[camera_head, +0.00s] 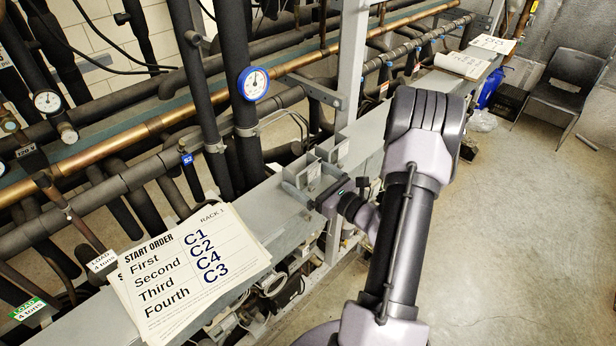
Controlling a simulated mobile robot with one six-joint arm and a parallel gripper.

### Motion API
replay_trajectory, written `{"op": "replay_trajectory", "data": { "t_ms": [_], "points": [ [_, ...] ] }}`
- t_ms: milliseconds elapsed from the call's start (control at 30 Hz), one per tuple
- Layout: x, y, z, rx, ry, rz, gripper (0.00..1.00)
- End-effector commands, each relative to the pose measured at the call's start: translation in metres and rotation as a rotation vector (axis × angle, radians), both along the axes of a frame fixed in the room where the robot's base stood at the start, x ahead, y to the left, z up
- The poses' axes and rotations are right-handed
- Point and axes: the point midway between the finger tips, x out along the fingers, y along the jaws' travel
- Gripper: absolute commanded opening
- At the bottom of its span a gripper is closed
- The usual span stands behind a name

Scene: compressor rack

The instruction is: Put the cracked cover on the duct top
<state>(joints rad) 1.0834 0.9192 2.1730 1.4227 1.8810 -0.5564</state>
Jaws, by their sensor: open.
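The duct top (228,206) is a long grey ledge running from the lower left to the upper right in the head view. Small grey box-like metal pieces (333,149) stand at the ledge beside a grey upright. I cannot tell whether one of them is the cracked cover; no crack can be made out. My gripper (303,183) is open, low at the ledge, close to the nearest grey piece. Whether its fingers touch that piece is too small to tell. My arm comes in from the lower right.
A start order sheet (190,270) lies on the near part of the ledge. Dark insulated pipes, a copper pipe (150,128) and a blue-rimmed gauge (253,84) stand behind it. More papers (463,65) lie at the far end. The floor (530,200) at right is mostly clear, with a black chair (568,82) farther back.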

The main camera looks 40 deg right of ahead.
Motion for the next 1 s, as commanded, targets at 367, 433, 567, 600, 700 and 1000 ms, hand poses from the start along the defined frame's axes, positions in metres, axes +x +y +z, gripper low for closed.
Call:
{"op": "replay_trajectory", "data": {
  "t_ms": [367, 433, 567, 600, 700, 1000],
  "points": [
    [-0.066, -0.004, -0.002, 0.001, 0.000, -0.008, 1.00],
    [-0.090, -0.005, -0.002, 0.001, 0.000, -0.009, 1.00],
    [-0.130, -0.006, -0.001, -0.001, 0.000, -0.008, 1.00],
    [-0.140, -0.006, -0.001, -0.001, 0.000, -0.007, 1.00],
    [-0.160, -0.006, -0.001, 0.000, 0.000, -0.004, 1.00],
    [-0.175, -0.006, 0.000, 0.000, 0.000, 0.001, 1.00]
  ]
}}
